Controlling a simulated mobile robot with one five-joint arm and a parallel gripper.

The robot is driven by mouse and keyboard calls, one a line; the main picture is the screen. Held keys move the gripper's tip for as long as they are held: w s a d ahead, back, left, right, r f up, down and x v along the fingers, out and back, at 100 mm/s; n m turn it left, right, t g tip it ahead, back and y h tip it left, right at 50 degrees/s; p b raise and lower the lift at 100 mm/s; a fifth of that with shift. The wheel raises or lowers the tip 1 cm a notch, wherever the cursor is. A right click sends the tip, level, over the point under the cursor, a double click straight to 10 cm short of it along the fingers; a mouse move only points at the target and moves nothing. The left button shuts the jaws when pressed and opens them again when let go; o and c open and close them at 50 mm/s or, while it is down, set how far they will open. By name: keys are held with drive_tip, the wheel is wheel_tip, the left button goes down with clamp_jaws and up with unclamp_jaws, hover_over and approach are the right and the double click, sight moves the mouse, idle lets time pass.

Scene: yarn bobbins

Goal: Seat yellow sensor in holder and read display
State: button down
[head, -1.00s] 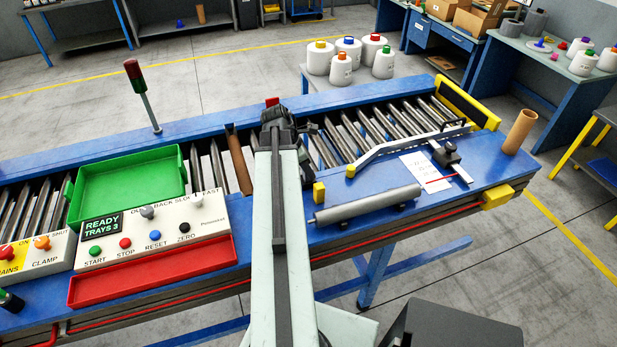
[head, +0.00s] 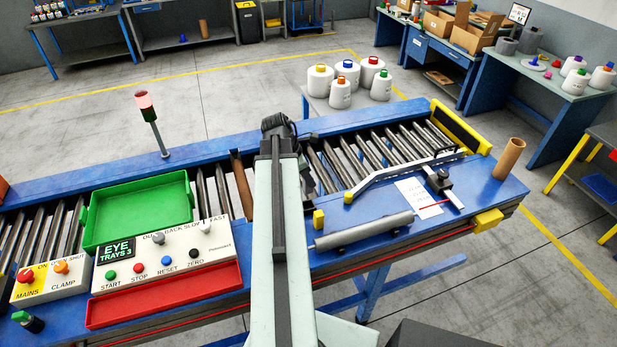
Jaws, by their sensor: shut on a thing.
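My gripper (head: 279,128) is past the far end of my arm, over the roller conveyor. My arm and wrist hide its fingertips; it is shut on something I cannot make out. A small yellow block (head: 319,219) stands on the blue bench just right of my arm; I cannot tell if it is the yellow sensor. No holder can be told for sure. The display (head: 117,249) on the white control panel (head: 190,259) reads "EYE TRAYS 3". The top of the signal lamp (head: 145,101) glows pinkish red.
A green tray (head: 138,245) and a red tray (head: 165,298) are on the left. A grey roller (head: 365,231), a white angled rail (head: 400,174) and an upright brown tube (head: 508,158) are on the right. A brown tube (head: 242,184) lies across the conveyor.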

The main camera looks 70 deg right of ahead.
drive_tip(key=shift+r, duration=0.15)
wheel_tip(320, 180, up, 4)
drive_tip(key=p, duration=0.4)
drive_tip(key=shift+r, duration=0.1)
